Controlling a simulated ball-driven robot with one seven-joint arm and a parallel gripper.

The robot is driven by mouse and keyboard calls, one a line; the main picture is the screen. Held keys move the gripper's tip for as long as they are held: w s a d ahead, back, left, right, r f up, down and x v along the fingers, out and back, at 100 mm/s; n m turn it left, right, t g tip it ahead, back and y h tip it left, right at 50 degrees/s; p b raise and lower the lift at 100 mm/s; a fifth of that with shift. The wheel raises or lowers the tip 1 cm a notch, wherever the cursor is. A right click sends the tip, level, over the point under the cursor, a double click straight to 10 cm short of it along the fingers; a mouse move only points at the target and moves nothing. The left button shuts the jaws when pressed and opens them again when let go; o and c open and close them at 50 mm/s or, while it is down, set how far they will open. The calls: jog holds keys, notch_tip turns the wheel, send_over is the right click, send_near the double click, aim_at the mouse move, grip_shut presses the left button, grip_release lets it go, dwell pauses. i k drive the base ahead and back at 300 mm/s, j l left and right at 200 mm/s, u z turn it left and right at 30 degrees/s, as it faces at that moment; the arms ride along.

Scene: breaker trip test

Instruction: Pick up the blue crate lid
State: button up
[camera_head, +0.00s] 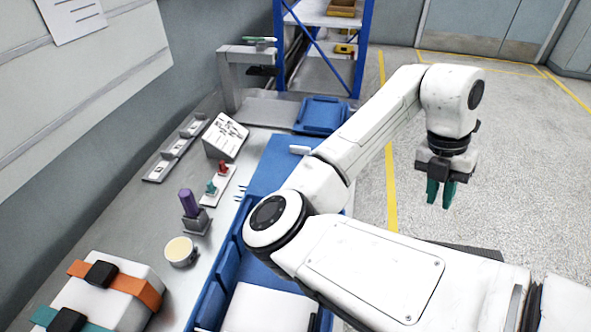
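A blue, lid-like flat piece (320,115) lies at the far end of the bench, just beyond the blue mat; I take it for the crate lid. Its right edge is close behind my forearm in the picture. My gripper (440,196) points down over the floor to the right of the bench, well apart from the lid. Its two teal fingers show a narrow gap, with nothing between them.
The grey bench (150,215) holds a tilted printed card (226,136), a purple-handled tool (189,203) in a stand, a cream-topped cup (180,251) and a white case (110,290) with orange and teal straps. A blue-framed shelf (364,45) stands behind.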

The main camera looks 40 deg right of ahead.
aim_at(283, 153)
jog(key=i+l, duration=0.2)
jog(key=i, duration=0.2)
jog(key=i+l, duration=0.15)
jog(key=i, duration=0.2)
jog(key=i+l+z, duration=0.1)
jog(key=i, duration=0.3)
jog(key=l, duration=0.1)
